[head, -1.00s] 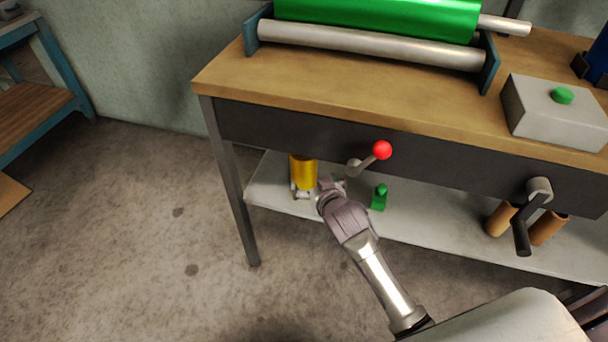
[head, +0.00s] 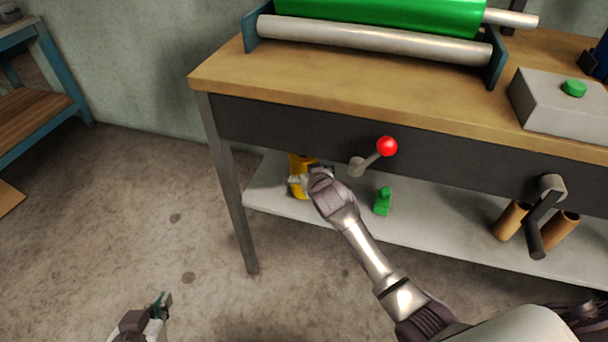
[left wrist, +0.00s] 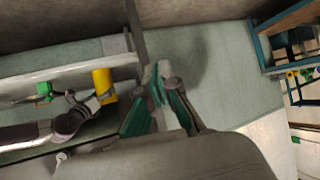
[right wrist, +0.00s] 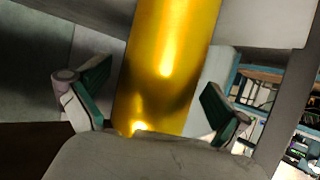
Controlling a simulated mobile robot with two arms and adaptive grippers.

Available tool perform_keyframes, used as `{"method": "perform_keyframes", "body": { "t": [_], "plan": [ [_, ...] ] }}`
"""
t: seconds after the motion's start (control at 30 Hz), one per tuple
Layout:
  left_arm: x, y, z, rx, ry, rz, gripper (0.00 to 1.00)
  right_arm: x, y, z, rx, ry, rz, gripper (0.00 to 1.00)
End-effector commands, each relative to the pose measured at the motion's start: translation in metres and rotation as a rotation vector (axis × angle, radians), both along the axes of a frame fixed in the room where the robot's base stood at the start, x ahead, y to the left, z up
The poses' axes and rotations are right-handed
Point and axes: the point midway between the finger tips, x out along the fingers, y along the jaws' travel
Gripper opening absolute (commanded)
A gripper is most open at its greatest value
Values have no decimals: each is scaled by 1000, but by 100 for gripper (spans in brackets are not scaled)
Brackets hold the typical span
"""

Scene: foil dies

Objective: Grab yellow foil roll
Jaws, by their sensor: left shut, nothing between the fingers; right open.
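The yellow foil roll (head: 297,160) stands on the lower shelf of the workbench, near its left leg. My right gripper (head: 296,182) is at the roll, partly covering it. In the right wrist view the roll (right wrist: 170,65) lies between the two spread fingers of my right gripper (right wrist: 155,78), with gaps visible on both sides. The roll also shows in the left wrist view (left wrist: 103,84), with my right gripper beside it. My left gripper (head: 162,300) is shut and empty, low over the floor at the lower left, away from the roll.
The workbench leg (head: 233,190) stands just left of the roll. A red-knobbed lever (head: 386,146) juts out above my right arm. A small green object (head: 383,201) and brown tubes (head: 510,220) are on the shelf (head: 440,240).

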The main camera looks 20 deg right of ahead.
Motion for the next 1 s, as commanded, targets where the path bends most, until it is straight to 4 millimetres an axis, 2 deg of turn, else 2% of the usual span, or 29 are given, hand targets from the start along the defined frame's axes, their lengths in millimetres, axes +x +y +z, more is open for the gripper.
{"method": "perform_keyframes", "body": {
  "t": [0.1,0.27,0.53,0.57,1.0],
  "plan": [
    [14,-7,14,-26,-112,-9,0,10,1,-7,0,-1,1,100],
    [23,-11,29,-48,-201,-15,0,17,1,-9,2,0,1,100],
    [24,-12,32,-51,-217,-16,0,18,1,-9,2,0,1,100],
    [24,-12,32,-51,-217,-16,0,18,1,-9,2,0,1,97],
    [24,-12,32,-50,-214,-15,0,18,1,-9,1,0,2,24]
  ]
}}
